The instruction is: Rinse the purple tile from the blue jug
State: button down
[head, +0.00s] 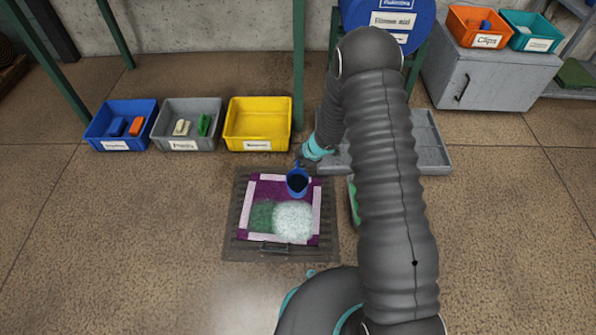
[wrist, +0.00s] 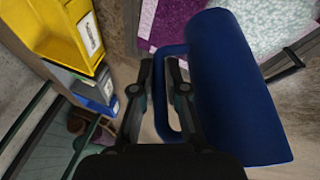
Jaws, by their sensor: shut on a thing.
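The blue jug (head: 297,183) is held above the far part of the purple tile (head: 266,191). Its dark opening faces the head camera; I cannot tell how far it is tilted. My gripper (head: 300,163) is shut on the jug's handle. In the wrist view the fingers (wrist: 161,92) close around the handle beside the jug's body (wrist: 235,90). The tile has a pale pink border, a green patch at its lower left and white foam (head: 293,221) at its lower right. It also shows in the wrist view (wrist: 168,22), partly hidden by the jug.
The tile lies on a dark slatted floor grate (head: 232,240). Blue (head: 95,128), grey (head: 170,136) and yellow (head: 257,122) bins stand behind it. A grey tray (head: 432,140) and a blue drum (head: 405,12) are behind my arm. The floor at left is clear.

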jog(key=shift+f+b, duration=0.4)
jog(key=shift+b, duration=0.75)
jog(key=b, duration=0.1)
jog(key=t+b, duration=0.1)
jog(key=b, duration=0.1)
jog(key=shift+w+r, duration=0.1)
jog(key=shift+r, duration=0.15)
jog(key=shift+r+t, duration=0.3)
jog(key=shift+r, duration=0.05)
jog(key=shift+a+r, duration=0.1)
jog(key=shift+r, duration=0.05)
jog(key=shift+t, duration=0.3)
jog(key=shift+d+r+n+t, duration=0.1)
jog(key=shift+r+n+t, duration=0.15)
jog(key=shift+t, duration=0.25)
jog(key=shift+d+r+n+t, duration=0.1)
jog(key=shift+n+t, duration=0.15)
jog(key=shift+t, duration=0.25)
jog(key=shift+s+t, duration=0.25)
jog(key=shift+t, duration=0.55)
